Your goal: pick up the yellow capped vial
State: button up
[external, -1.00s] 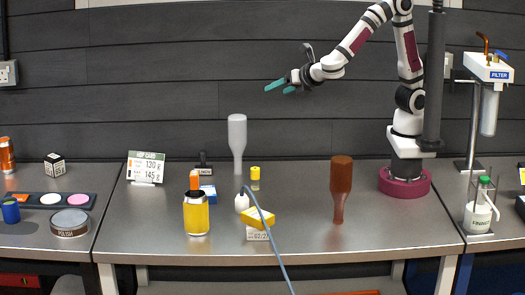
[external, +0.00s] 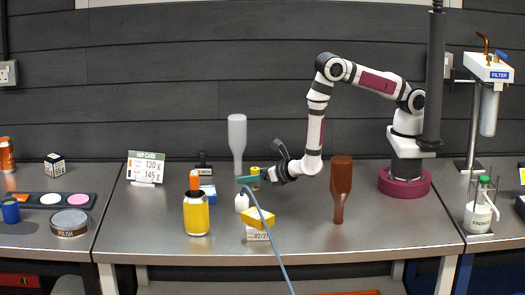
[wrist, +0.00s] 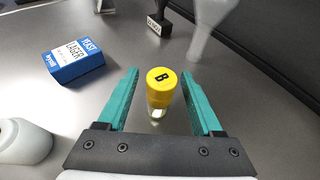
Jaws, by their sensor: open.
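The yellow capped vial (wrist: 160,88) stands upright between the two teal fingers of my gripper (wrist: 160,97) in the wrist view. Its cap bears a black letter B, and its clear lower part shows below the cap. My fingers are open, with a gap on each side of the vial. In the external view, my gripper (external: 248,179) is low over the bench at the vial (external: 255,171), whose lower part is partly hidden by the fingers.
A blue yeast box (wrist: 72,57) lies to the left of the fingers, and a white rounded object (wrist: 22,141) is at the lower left. An upside-down pale bottle (external: 237,135) stands behind the vial. A brown bottle (external: 341,178) stands to the right. A hose (external: 273,242) crosses in front.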

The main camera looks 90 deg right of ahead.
jog(key=shift+x, duration=0.9)
grip_shut()
jog(key=shift+r, duration=0.1)
